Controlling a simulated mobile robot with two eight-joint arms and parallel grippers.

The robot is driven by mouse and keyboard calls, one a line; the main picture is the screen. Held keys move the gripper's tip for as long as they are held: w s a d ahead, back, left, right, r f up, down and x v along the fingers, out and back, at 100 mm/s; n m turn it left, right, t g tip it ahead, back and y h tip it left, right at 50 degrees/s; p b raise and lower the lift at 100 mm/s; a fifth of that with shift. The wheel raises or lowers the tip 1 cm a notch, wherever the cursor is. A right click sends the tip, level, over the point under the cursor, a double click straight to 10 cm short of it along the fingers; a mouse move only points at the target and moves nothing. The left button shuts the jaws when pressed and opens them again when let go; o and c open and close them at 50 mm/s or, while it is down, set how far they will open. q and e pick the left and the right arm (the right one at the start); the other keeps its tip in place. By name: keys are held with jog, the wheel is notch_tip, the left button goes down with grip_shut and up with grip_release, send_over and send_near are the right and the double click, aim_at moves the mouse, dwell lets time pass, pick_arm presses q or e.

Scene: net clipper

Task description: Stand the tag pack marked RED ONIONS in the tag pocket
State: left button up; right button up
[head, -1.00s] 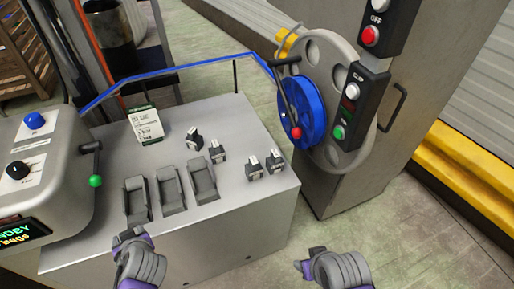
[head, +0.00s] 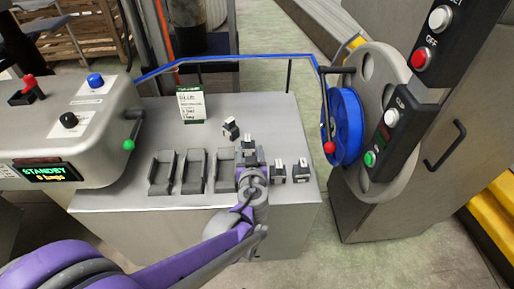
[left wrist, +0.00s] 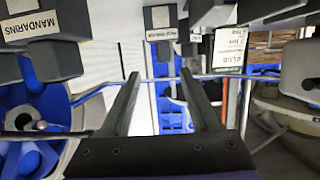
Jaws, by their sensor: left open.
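Several small dark tag packs with white labels stand on the grey bench top. One pack (head: 230,129) is at the back, and two (head: 278,173) (head: 302,171) are at the right. Another is partly hidden by my left gripper (head: 251,168). In the left wrist view one label reads MANDARINS (left wrist: 42,26); the label on a middle pack (left wrist: 162,34) is too blurred to read, so I cannot tell which is RED ONIONS. My left gripper is open, its fingers (left wrist: 160,78) empty. Three grey pockets (head: 162,173) (head: 193,171) (head: 223,170) look empty. My right gripper is out of view.
A green-and-white card (head: 191,105) stands at the bench's back. A blue rail (head: 250,57) runs behind it. The control box (head: 75,130) with a green-knobbed lever is at left; a blue wheel (head: 345,125) and button panels are at right.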

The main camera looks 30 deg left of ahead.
aim_at(248, 143)
pick_arm(q)
jog(key=x, duration=0.3)
jog(key=shift+w+a+f+b, duration=0.1)
jog(key=shift+a+f+b, duration=0.1)
jog(key=shift+b, duration=0.1)
jog(key=x, duration=0.2)
jog(key=b+x, duration=0.1)
jog(key=x, duration=0.1)
jog(key=shift+a+f+b, duration=0.3)
jog(key=shift+w+a, duration=0.2)
jog(key=shift+w, duration=0.2)
grip_shut()
